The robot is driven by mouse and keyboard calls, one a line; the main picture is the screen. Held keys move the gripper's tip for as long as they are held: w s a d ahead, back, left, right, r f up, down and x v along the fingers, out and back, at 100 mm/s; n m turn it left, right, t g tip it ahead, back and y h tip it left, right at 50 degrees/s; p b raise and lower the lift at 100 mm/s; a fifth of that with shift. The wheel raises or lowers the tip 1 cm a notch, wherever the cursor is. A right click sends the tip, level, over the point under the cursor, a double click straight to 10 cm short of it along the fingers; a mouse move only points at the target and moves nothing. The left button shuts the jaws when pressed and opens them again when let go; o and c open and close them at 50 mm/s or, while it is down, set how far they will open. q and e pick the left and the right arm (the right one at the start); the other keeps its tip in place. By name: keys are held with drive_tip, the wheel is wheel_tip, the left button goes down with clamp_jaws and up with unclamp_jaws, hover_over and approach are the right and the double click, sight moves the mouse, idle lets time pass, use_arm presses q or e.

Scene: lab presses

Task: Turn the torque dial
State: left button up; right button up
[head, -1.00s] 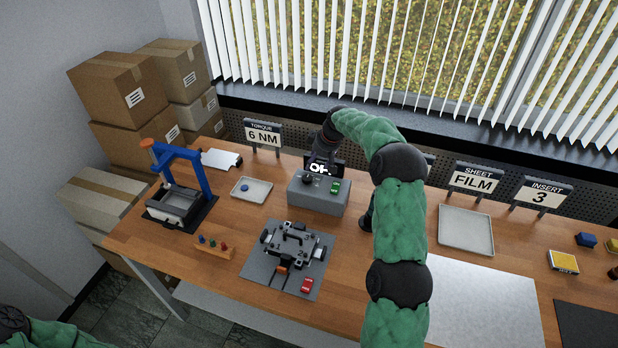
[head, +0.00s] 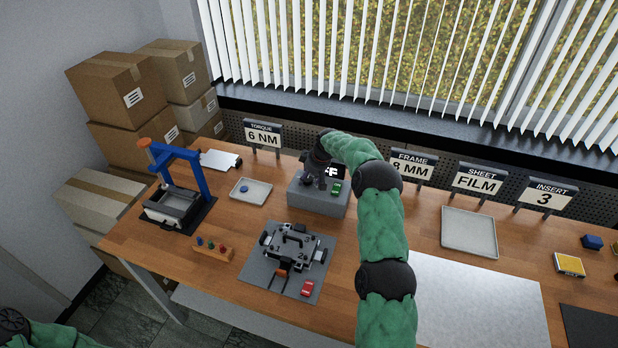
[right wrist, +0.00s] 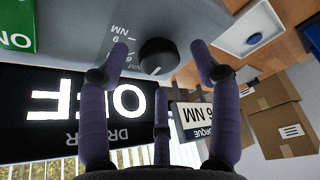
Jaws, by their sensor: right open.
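The torque dial (right wrist: 158,57) is a round black knob with a white pointer line, on a grey driver box (head: 318,204). Printed NM marks sit beside it in the right wrist view. My right gripper (right wrist: 160,58) is open, its purple fingers spread on both sides of the dial with gaps visible; I cannot tell whether any finger touches it. In the head view my right gripper (head: 316,178) is over the box's left part and hides the dial. The torque sign (head: 263,135) reads 6 NM. My left gripper is out of view.
A black driver display (right wrist: 85,112) reads OFF, and a green ON button (head: 336,188) is on the box. A tray with a blue part (head: 251,190) stands left of the box. A clamp fixture (head: 291,252) lies in front. A blue press (head: 187,180) stands further left.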

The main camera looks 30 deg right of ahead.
drive_tip(key=shift+w+f, duration=0.1)
drive_tip(key=shift+f, duration=0.2)
drive_tip(key=c, duration=1.1)
